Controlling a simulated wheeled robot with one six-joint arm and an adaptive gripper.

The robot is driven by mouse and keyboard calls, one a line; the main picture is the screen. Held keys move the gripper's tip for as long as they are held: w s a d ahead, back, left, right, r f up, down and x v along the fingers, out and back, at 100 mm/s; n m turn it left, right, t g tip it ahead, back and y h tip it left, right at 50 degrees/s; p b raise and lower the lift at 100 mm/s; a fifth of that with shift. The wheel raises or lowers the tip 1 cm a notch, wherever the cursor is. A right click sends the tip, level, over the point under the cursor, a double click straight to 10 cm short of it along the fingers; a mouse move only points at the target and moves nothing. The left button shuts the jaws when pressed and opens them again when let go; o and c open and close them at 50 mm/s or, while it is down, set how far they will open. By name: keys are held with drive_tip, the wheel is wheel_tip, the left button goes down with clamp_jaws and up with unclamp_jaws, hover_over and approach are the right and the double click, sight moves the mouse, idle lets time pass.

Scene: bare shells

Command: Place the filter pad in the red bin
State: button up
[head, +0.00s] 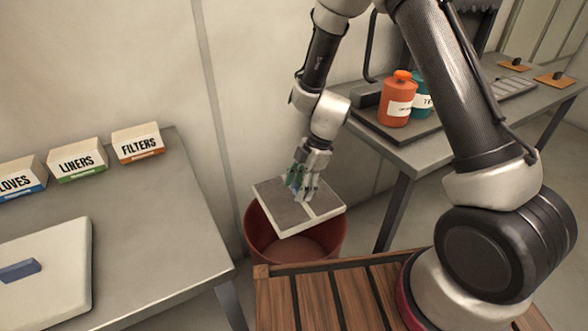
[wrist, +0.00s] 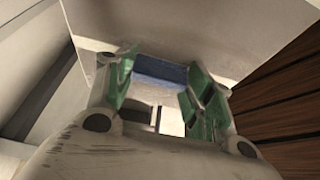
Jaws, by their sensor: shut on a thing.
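The filter pad (head: 272,204) is a flat square panel with a grey top and pale edges. It is held over the red bin (head: 258,239), covering the back part of its opening. I cannot tell whether it touches the rim. My gripper (head: 301,188) points down at the pad's top and is shut on its blue grip block. In the wrist view, my gripper's green-padded fingers (wrist: 163,82) stand on either side of the blue block (wrist: 160,69), with the pad's pale surface (wrist: 150,25) behind. Part of the bin's inside shows below the pad.
A wooden slatted surface (head: 318,300) lies beside the bin. The left table (head: 175,225) holds boxes labelled GLOVES, LINERS and FILTERS (head: 137,144), and a white panel (head: 60,255) with a blue block. The right table (head: 430,152) carries an orange bottle (head: 397,103) and a teal one.

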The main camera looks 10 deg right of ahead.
drive_tip(key=shift+w+a+f, duration=0.3)
drive_tip(key=shift+w+f, duration=0.05)
wheel_tip(320, 180, down, 10)
drive_tip(key=shift+f, duration=0.25)
idle(0.4)
drive_tip(key=o, duration=1.1)
drive_tip(key=shift+r, duration=0.1)
wheel_tip(320, 180, up, 7)
drive_tip(key=shift+f, duration=0.1)
